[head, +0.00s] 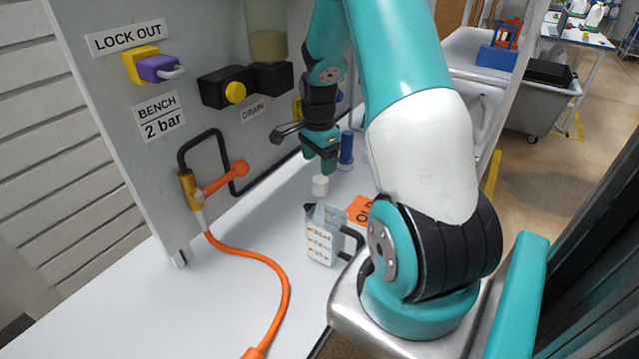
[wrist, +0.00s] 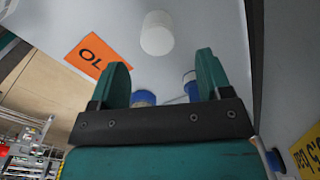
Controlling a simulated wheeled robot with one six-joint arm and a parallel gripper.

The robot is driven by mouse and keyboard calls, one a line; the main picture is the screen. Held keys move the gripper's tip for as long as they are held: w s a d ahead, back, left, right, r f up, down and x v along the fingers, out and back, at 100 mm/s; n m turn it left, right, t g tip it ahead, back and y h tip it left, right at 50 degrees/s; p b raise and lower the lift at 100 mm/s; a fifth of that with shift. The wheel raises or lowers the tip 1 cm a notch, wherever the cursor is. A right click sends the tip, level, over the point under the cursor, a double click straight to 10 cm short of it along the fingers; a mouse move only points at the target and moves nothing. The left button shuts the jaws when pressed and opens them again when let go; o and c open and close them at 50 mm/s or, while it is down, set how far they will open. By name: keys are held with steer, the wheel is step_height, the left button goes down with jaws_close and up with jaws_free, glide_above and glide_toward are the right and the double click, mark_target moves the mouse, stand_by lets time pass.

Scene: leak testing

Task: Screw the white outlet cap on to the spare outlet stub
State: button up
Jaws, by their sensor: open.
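The white outlet cap (head: 320,186) is a small white cylinder standing on the pale bench top. In the wrist view the cap (wrist: 157,34) shows beyond the fingertips, apart from them. My gripper (head: 322,168) has teal fingers and is just above and behind the cap in the head view. In the wrist view my gripper (wrist: 162,76) is open with nothing between its fingers. I cannot tell which part is the spare outlet stub; it may be hidden behind my arm.
A blue cylinder (head: 346,148) stands behind the cap. The upright grey panel (head: 100,80) bounds the left, and an orange hose (head: 284,290) crosses the front.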

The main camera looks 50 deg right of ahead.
mark_target(320, 179)
steer(key=f+p, duration=0.1)
steer(key=f, duration=0.7)
steer(key=shift+s+f, duration=0.1)
steer(key=shift+s, duration=0.1)
steer(key=c, duration=1)
